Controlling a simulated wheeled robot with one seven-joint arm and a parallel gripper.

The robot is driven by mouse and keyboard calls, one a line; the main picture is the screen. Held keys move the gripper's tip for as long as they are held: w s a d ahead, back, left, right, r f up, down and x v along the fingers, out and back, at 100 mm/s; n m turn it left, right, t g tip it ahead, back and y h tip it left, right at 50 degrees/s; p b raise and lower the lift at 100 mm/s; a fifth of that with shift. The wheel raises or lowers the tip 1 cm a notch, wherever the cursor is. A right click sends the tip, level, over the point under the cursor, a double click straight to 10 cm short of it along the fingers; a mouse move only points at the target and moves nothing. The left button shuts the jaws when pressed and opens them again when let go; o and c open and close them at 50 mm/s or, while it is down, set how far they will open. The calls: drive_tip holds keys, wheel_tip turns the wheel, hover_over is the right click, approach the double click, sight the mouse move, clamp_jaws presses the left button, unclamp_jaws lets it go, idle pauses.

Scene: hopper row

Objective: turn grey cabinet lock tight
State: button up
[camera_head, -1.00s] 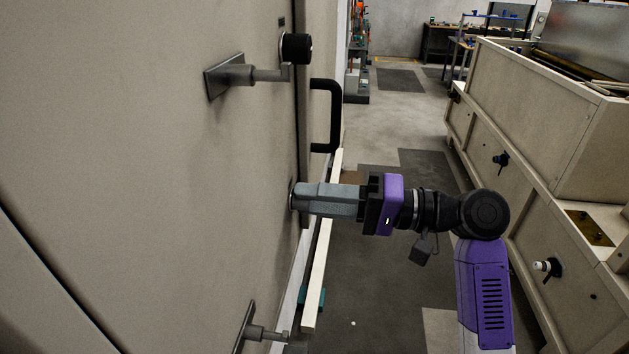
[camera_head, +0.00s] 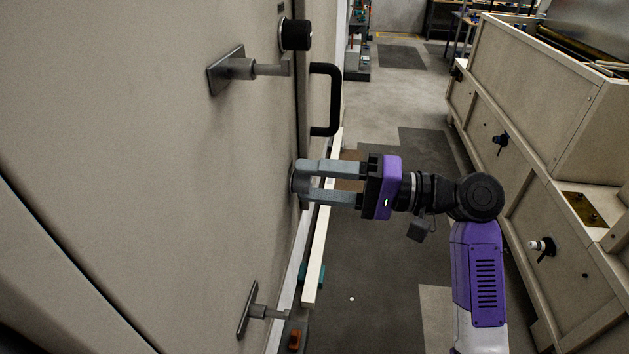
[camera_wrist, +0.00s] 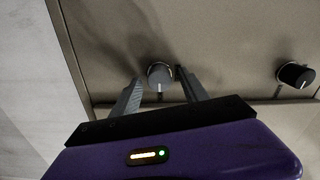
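The grey cabinet lock is a round grey knob (camera_wrist: 159,74) with a white mark, on the beige cabinet face (camera_head: 150,170). In the wrist view the mark points down toward my gripper. My gripper (camera_head: 301,179) reaches the cabinet from the right. Its two grey fingers are spread, one on each side of the knob, with a small gap visible beside it in the wrist view (camera_wrist: 160,78). In the head view the fingertips partly cover the knob at the door edge.
A black knob (camera_head: 295,34) sits higher on the cabinet, also seen in the wrist view (camera_wrist: 296,75). A black handle (camera_head: 334,100) and grey latch brackets (camera_head: 232,69) (camera_head: 250,310) stick out nearby. A beige machine (camera_head: 530,150) stands right across the open floor.

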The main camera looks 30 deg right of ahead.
drive_tip(key=b+v, duration=0.2)
drive_tip(key=v, duration=0.5)
drive_tip(key=shift+s+d, duration=0.25)
drive_tip(key=shift+s, duration=0.05)
idle(0.7)
